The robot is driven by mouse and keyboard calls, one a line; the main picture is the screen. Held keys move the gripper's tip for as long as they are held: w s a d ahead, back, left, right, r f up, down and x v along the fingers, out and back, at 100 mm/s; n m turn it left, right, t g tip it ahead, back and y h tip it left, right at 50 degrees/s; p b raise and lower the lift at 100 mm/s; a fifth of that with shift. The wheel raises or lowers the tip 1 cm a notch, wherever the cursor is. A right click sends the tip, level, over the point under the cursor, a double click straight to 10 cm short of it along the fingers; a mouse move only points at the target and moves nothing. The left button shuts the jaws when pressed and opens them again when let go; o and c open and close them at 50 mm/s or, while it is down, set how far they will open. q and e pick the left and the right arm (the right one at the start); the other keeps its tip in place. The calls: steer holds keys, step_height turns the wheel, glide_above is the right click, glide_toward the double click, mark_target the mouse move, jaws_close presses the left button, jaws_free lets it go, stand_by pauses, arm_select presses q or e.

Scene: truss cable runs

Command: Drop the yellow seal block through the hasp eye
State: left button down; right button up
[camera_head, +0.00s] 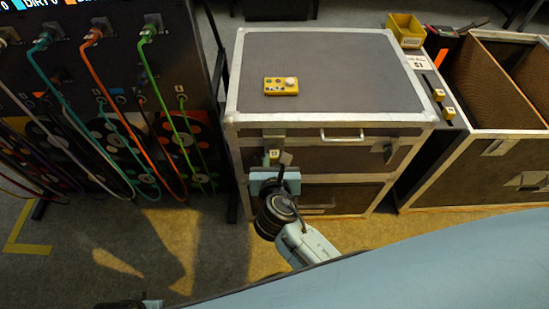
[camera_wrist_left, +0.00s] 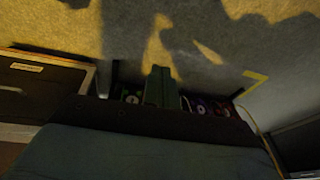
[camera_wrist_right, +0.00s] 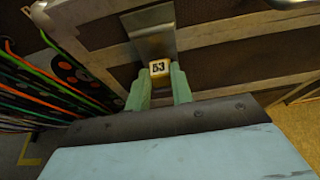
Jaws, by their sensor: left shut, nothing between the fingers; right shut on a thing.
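The yellow seal block (camera_wrist_right: 158,67), pale and marked 53, sits between the fingertips of my right gripper (camera_wrist_right: 159,80), which is shut on it. In the head view the block (camera_head: 274,154) is at the front of the grey case. The metal hasp (camera_wrist_right: 150,30) is just beyond the block in the right wrist view. The hasp (camera_head: 273,138) hangs at the left of the case front. I cannot tell whether the block touches the hasp, and the eye is not clear. My left gripper (camera_wrist_left: 161,87) is shut and empty over the floor.
A yellow control box (camera_head: 281,86) lies on the case lid (camera_head: 345,75). To the right are an open case (camera_head: 480,150), a yellow bin (camera_head: 405,28) and more yellow blocks (camera_head: 438,95). At left, coloured cables (camera_head: 108,90) hang from a dark rack. The floor between is clear.

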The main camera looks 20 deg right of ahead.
stand_by(0.3)
steer(key=o, duration=1)
steer(key=shift+o, duration=0.2)
